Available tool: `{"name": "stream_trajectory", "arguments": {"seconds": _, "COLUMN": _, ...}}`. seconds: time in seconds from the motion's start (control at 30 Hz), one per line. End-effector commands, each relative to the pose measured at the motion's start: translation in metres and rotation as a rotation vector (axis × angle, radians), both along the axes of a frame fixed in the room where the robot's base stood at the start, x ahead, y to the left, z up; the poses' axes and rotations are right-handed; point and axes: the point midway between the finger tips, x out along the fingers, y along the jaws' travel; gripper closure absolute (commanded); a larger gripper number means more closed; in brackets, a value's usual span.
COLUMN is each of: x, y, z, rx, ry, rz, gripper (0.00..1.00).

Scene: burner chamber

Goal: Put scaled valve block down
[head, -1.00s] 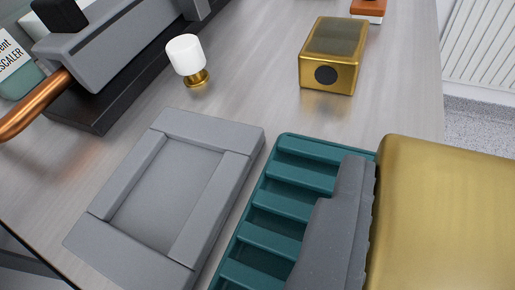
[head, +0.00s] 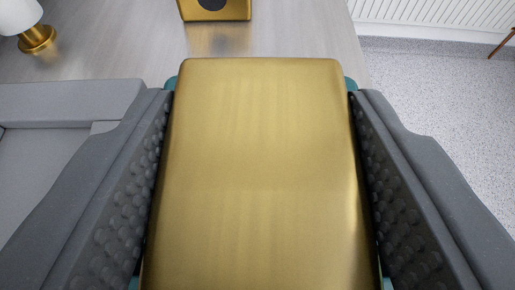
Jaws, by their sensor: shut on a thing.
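A brass-coloured block (head: 258,170), which I take to be the scaled valve block, fills the middle of the view. My gripper (head: 262,185) is shut on it, with a dark grey studded finger against its left and right sides. The teal slatted tray (head: 351,84) lies beneath the block. Only small bits of its rim show at the block's far corners and lower edges. Whether the block rests on the tray or hangs just above it cannot be told. No scale deposit shows on the block's top face.
A grey recessed tray (head: 75,98) lies to the left, partly behind my left finger. A white-topped brass knob (head: 38,38) stands at the upper left. Another brass block (head: 215,8) with a dark round port sits beyond. The table's right edge drops to a speckled floor (head: 440,100).

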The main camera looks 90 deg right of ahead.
Motion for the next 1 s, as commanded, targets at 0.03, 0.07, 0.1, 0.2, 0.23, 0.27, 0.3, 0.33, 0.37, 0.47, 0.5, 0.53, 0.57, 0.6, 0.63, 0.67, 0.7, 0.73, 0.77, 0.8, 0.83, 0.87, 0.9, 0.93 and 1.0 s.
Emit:
{"name": "stream_trajectory", "arguments": {"seconds": 0.03, "x": 0.000, "y": 0.000, "z": 0.000, "rx": -0.001, "ry": 0.000, "rz": 0.000, "gripper": 0.81}}
{"name": "stream_trajectory", "arguments": {"seconds": 0.07, "x": 0.000, "y": 0.000, "z": 0.000, "rx": -0.001, "ry": -0.001, "rz": 0.000, "gripper": 0.81}}
{"name": "stream_trajectory", "arguments": {"seconds": 0.1, "x": 0.000, "y": 0.000, "z": -0.001, "rx": 0.000, "ry": 0.000, "rz": 0.000, "gripper": 0.46}}
{"name": "stream_trajectory", "arguments": {"seconds": 0.2, "x": 0.000, "y": 0.000, "z": 0.000, "rx": 0.000, "ry": 0.000, "rz": 0.000, "gripper": 0.27}}
{"name": "stream_trajectory", "arguments": {"seconds": 0.23, "x": 0.000, "y": 0.000, "z": 0.000, "rx": 0.000, "ry": 0.000, "rz": 0.000, "gripper": 0.27}}
{"name": "stream_trajectory", "arguments": {"seconds": 0.27, "x": 0.000, "y": 0.000, "z": 0.000, "rx": 0.000, "ry": 0.000, "rz": 0.000, "gripper": 0.27}}
{"name": "stream_trajectory", "arguments": {"seconds": 0.3, "x": 0.000, "y": 0.000, "z": 0.000, "rx": 0.000, "ry": 0.000, "rz": 0.000, "gripper": 0.27}}
{"name": "stream_trajectory", "arguments": {"seconds": 0.33, "x": 0.000, "y": 0.000, "z": 0.000, "rx": 0.000, "ry": 0.000, "rz": 0.000, "gripper": 0.27}}
{"name": "stream_trajectory", "arguments": {"seconds": 0.37, "x": 0.000, "y": 0.000, "z": 0.000, "rx": 0.000, "ry": 0.000, "rz": -0.001, "gripper": 0.27}}
{"name": "stream_trajectory", "arguments": {"seconds": 0.47, "x": 0.000, "y": 0.000, "z": 0.000, "rx": 0.000, "ry": 0.000, "rz": -0.001, "gripper": 0.27}}
{"name": "stream_trajectory", "arguments": {"seconds": 0.5, "x": 0.000, "y": -0.001, "z": 0.001, "rx": 0.000, "ry": 0.000, "rz": -0.001, "gripper": 0.27}}
{"name": "stream_trajectory", "arguments": {"seconds": 0.53, "x": 0.000, "y": 0.000, "z": 0.002, "rx": 0.000, "ry": 0.000, "rz": 0.000, "gripper": 0.27}}
{"name": "stream_trajectory", "arguments": {"seconds": 0.57, "x": 0.000, "y": 0.002, "z": 0.002, "rx": 0.000, "ry": -0.001, "rz": 0.000, "gripper": 0.27}}
{"name": "stream_trajectory", "arguments": {"seconds": 0.6, "x": 0.000, "y": 0.006, "z": 0.004, "rx": -0.001, "ry": -0.001, "rz": 0.001, "gripper": 0.27}}
{"name": "stream_trajectory", "arguments": {"seconds": 0.63, "x": 0.000, "y": 0.009, "z": 0.006, "rx": -0.002, "ry": -0.002, "rz": 0.001, "gripper": 0.27}}
{"name": "stream_trajectory", "arguments": {"seconds": 0.67, "x": 0.000, "y": 0.013, "z": 0.008, "rx": -0.002, "ry": -0.002, "rz": 0.002, "gripper": 0.27}}
{"name": "stream_trajectory", "arguments": {"seconds": 0.7, "x": 0.001, "y": 0.020, "z": 0.011, "rx": -0.001, "ry": -0.002, "rz": 0.003, "gripper": 0.27}}
{"name": "stream_trajectory", "arguments": {"seconds": 0.73, "x": 0.000, "y": 0.025, "z": 0.013, "rx": 0.000, "ry": -0.004, "rz": 0.004, "gripper": 0.27}}
{"name": "stream_trajectory", "arguments": {"seconds": 0.77, "x": 0.001, "y": 0.030, "z": 0.016, "rx": -0.001, "ry": -0.005, "rz": 0.004, "gripper": 0.27}}
{"name": "stream_trajectory", "arguments": {"seconds": 0.8, "x": 0.001, "y": 0.038, "z": 0.019, "rx": 0.000, "ry": -0.005, "rz": 0.004, "gripper": 0.27}}
{"name": "stream_trajectory", "arguments": {"seconds": 0.83, "x": 0.000, "y": 0.044, "z": 0.022, "rx": -0.001, "ry": -0.005, "rz": 0.003, "gripper": 0.27}}
{"name": "stream_trajectory", "arguments": {"seconds": 0.87, "x": -0.001, "y": 0.049, "z": 0.024, "rx": -0.002, "ry": -0.004, "rz": 0.003, "gripper": 0.27}}
{"name": "stream_trajectory", "arguments": {"seconds": 0.9, "x": -0.001, "y": 0.057, "z": 0.027, "rx": -0.001, "ry": -0.004, "rz": 0.001, "gripper": 0.27}}
{"name": "stream_trajectory", "arguments": {"seconds": 0.93, "x": -0.001, "y": 0.062, "z": 0.029, "rx": -0.001, "ry": -0.003, "rz": 0.001, "gripper": 0.27}}
{"name": "stream_trajectory", "arguments": {"seconds": 1.0, "x": -0.002, "y": 0.074, "z": 0.033, "rx": 0.000, "ry": -0.002, "rz": 0.002, "gripper": 0.27}}
